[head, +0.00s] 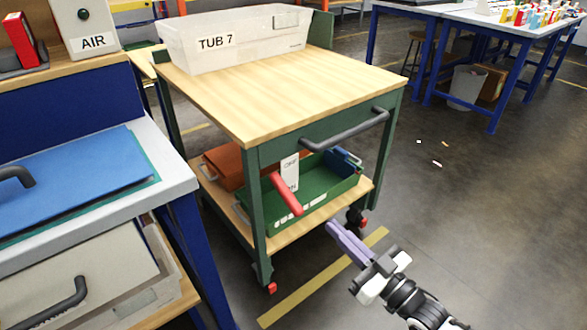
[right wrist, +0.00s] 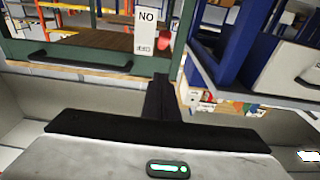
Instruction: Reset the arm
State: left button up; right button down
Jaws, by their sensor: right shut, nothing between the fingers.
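My right gripper (head: 340,232) is at the lower right of the head view, its two purple-grey fingers together and empty. It is low, beside the front right leg of the green cart, over the floor and apart from the cart's shelf as far as I can tell. In the right wrist view the dark shut fingers (right wrist: 160,90) point up toward the cart. My left gripper is not in the head view.
A wheeled cart with a wooden top (head: 290,85) carries a tub marked TUB 7 (head: 245,50). Its lower shelf holds a green tray (head: 325,190) and a red-handled item (head: 286,194). A workbench (head: 165,150) stands left. The floor at right is mostly open.

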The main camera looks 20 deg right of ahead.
jog(key=s+a+f+g+h, duration=0.3)
jog(key=s+a+f+g, duration=0.4)
jog(key=s+d+f+m+g+h, duration=0.1)
jog(key=s+d+m+g+h, duration=0.15)
jog(key=s+g, duration=1)
jog(key=a+f+t+y, duration=0.2)
jog(key=a+f+t, duration=0.2)
jog(key=a+t, duration=0.45)
pick_arm(q)
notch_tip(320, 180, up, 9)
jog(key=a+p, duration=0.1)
jog(key=p, duration=1.4)
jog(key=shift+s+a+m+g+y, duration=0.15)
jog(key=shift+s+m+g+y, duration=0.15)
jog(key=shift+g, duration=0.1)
pick_arm(e)
jog(key=d+r+t, duration=0.1)
jog(key=d+r, duration=0.2)
jog(key=r, duration=0.6)
jog(key=shift+w+n, duration=0.15)
jog(key=shift+n, duration=0.3)
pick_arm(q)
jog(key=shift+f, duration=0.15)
pick_arm(e)
jog(key=shift+f, duration=0.15)
